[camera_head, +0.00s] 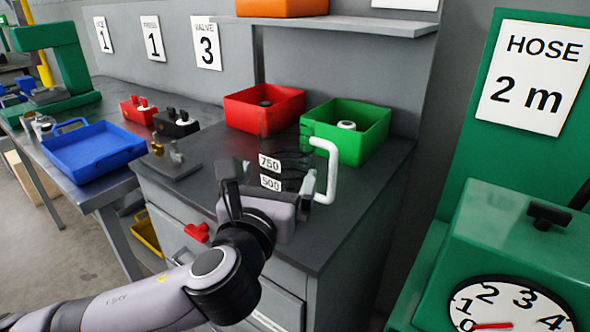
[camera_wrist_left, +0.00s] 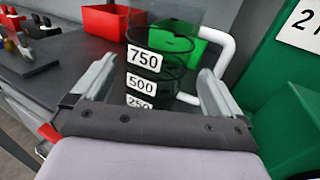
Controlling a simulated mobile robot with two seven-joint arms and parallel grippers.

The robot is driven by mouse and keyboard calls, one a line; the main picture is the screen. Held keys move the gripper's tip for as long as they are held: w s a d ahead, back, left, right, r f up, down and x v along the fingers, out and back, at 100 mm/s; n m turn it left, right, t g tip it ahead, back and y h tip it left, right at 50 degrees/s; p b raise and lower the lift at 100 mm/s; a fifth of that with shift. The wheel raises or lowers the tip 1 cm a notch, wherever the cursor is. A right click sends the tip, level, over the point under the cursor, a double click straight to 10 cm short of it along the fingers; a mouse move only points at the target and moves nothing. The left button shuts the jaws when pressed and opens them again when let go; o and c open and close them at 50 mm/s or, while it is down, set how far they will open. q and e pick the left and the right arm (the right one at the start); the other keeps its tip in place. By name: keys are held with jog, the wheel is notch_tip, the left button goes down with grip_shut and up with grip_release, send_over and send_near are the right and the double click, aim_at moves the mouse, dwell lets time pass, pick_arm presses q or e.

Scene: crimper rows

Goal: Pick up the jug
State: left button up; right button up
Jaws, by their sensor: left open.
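The jug (camera_head: 293,160) is see-through and dark-tinted, with a white handle on its right side. It stands upright on the dark counter (camera_head: 352,200). Its labels 750 and 500 show in the head view. In the left wrist view the jug (camera_wrist_left: 165,42) also shows a 250 label, partly cut off by my gripper. My left gripper (camera_head: 268,182) is open at the near side of the jug. In the left wrist view its two fingers (camera_wrist_left: 155,82) stand left and right of the jug, the right one close to the handle. Contact cannot be told.
A red bin (camera_head: 250,116) and a green bin (camera_head: 375,140) stand behind the jug. A small plate with fittings (camera_head: 173,163) lies to its left. A blue tray (camera_head: 92,158) is on the left bench. A green hose machine (camera_head: 510,240) stands at the right.

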aim_at(281, 170)
pick_arm(q)
jog(key=shift+f+x, duration=0.2)
jog(key=shift+x, duration=1.3)
jog(key=shift+f+x, duration=0.15)
jog(key=shift+x, duration=1.3)
jog(key=c, duration=0.8)
